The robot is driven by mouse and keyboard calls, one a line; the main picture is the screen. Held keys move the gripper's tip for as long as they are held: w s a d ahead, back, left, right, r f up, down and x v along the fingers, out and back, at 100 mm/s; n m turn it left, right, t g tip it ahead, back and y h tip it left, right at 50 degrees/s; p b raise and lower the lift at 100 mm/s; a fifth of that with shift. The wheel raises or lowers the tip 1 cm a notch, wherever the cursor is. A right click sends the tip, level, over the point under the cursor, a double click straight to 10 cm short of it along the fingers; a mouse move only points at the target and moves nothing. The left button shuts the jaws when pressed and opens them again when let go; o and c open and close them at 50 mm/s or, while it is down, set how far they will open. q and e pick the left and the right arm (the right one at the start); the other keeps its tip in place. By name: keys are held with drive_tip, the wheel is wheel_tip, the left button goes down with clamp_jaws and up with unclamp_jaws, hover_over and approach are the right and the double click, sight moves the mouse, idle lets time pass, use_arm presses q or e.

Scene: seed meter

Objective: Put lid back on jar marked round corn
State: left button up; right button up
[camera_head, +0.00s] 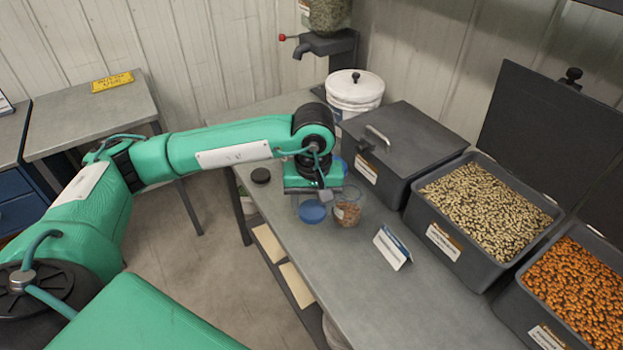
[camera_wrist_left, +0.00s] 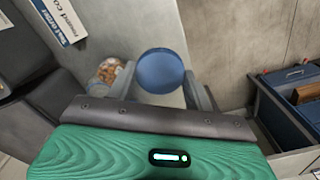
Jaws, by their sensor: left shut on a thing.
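My left gripper (camera_head: 316,198) points down over the near left part of the grey bench. It is shut on a round blue lid (camera_head: 312,211), which also shows between the fingers in the left wrist view (camera_wrist_left: 160,71). A clear jar of brownish seeds (camera_head: 347,213) stands just right of the lid in the head view. In the left wrist view the jar (camera_wrist_left: 108,71) is left of the fingers, partly hidden by one. It looks open. I cannot read a label on it. My right gripper is not in view.
A small sign (camera_head: 393,248) stands right of the jar; its wrist-view text includes "round". A closed dark bin (camera_head: 400,145) and open seed bins (camera_head: 455,245) line the right. The front bench is clear.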

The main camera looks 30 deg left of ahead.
use_arm(q)
drive_tip(key=s+d+f+m, duration=0.2)
drive_tip(key=s+f+m, duration=0.1)
drive_tip(key=m, duration=0.3)
drive_tip(key=shift+s+f, duration=0.4)
drive_tip(key=shift+f, duration=0.5)
